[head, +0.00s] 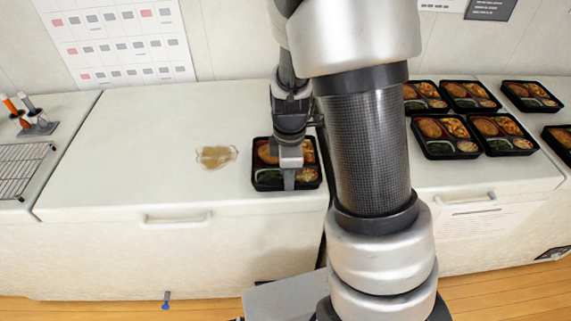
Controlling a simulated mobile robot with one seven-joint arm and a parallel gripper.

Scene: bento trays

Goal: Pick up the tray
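A black bento tray (268,186) with food in its compartments sits on the white chest freezer top, near its front right edge. The food includes a brown piece, something green and something orange. My gripper (290,184) points down at this tray, its end in front of the tray's middle and near its front rim. It hides part of the tray. I cannot tell whether the fingers touch the rim or whether they are open or shut.
Several similar filled trays (448,155) stand on the right freezer top. A brown stain (215,156) lies left of the tray. A wire rack (22,170) and a holder with orange-handled tools (38,128) are at far left. The left part of the middle top is clear.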

